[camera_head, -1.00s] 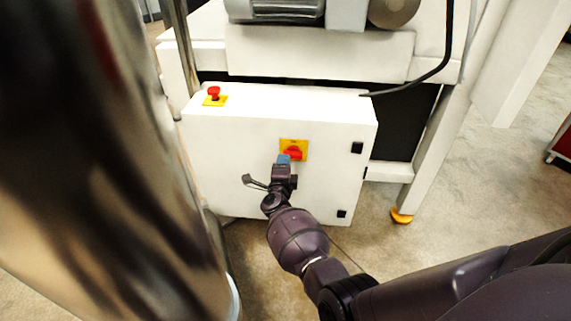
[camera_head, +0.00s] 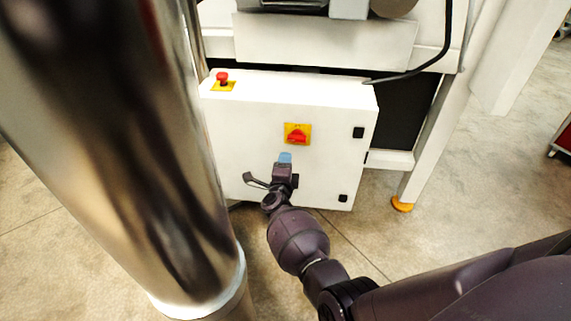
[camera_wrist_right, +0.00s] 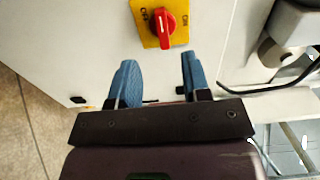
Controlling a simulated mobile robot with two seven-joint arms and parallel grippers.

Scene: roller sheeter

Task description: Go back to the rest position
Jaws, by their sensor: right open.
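My right gripper (camera_head: 285,158) is in front of the white control box, just below the red rotary switch (camera_head: 297,134) on its yellow plate. In the right wrist view the blue fingers of the right gripper (camera_wrist_right: 156,82) are apart with nothing between them. The red switch (camera_wrist_right: 167,24) lies beyond the fingertips there, clear of them, with "ON" and "OFF" lettering partly readable on the plate. My left gripper is not in view.
The white control box (camera_head: 260,165) carries a red emergency button (camera_head: 222,77) on top. A large shiny metal column (camera_head: 130,150) fills the left. A black cable (camera_head: 425,68) hangs at the machine's right. Concrete floor (camera_head: 480,190) is open at right.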

